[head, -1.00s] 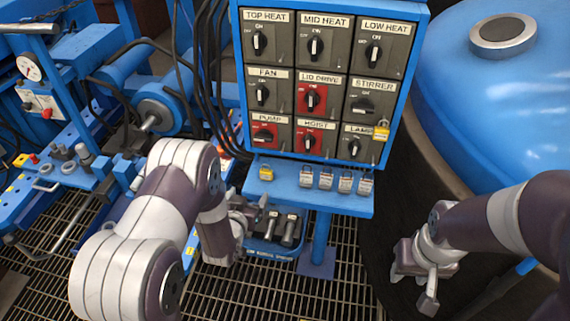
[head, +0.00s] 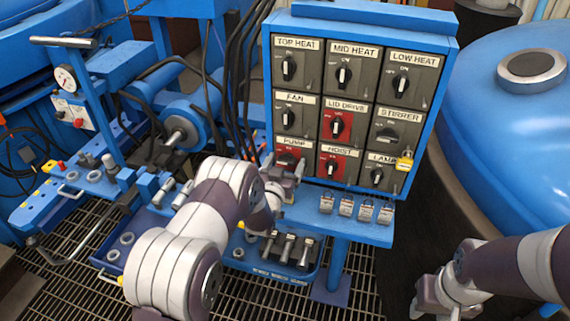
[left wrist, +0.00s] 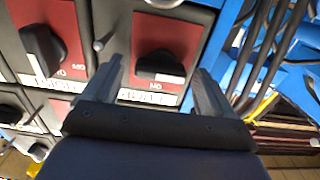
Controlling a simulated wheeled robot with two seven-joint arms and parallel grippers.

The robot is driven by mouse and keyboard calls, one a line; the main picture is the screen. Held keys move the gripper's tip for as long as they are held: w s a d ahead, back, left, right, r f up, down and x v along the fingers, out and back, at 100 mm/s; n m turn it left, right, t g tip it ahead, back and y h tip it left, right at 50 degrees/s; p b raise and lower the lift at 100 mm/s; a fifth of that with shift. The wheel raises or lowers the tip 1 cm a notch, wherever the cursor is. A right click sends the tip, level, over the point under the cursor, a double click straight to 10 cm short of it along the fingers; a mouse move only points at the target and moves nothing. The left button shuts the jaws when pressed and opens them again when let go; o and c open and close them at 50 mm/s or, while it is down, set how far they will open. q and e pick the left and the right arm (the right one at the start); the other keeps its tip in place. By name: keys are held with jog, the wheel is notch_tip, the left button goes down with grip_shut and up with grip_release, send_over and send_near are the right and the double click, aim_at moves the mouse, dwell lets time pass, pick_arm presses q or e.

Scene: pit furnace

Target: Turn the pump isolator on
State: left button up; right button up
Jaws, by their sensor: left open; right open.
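The pump isolator is a black rotary knob on a red plate, at the bottom left of the switch panel (head: 365,40). In the head view its plate (head: 284,158) shows under the PUMP label, and my left gripper (head: 287,175) partly hides it. In the left wrist view the pump knob (left wrist: 160,68) lies crosswise, with an upside-down ON mark beside it. My left gripper's open fingers stand on either side of the knob; I cannot tell whether they touch it. My right gripper (head: 440,302) is low at the right, away from the panel and partly cut off.
The red HOIST switch (head: 332,167) is right beside PUMP. Black cables (head: 243,75) run left of the panel. A blue vessel (head: 510,130) stands at the right.

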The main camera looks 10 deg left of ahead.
pick_arm(q)
jog(key=c, duration=1.1)
jog(key=shift+o, duration=0.2)
jog(key=m+b, duration=0.2)
jog(key=m, duration=0.2)
jog(key=shift+d+f, duration=0.1)
jog(key=shift+f, duration=0.05)
jog(key=m+b, duration=0.3)
jog(key=m, duration=0.2)
jog(key=shift+f, duration=0.1)
jog(key=m+b, duration=0.2)
jog(key=m, duration=0.3)
jog(key=shift+d, duration=0.1)
jog(key=shift+m+b, duration=0.95)
jog(key=shift+m, duration=1.05)
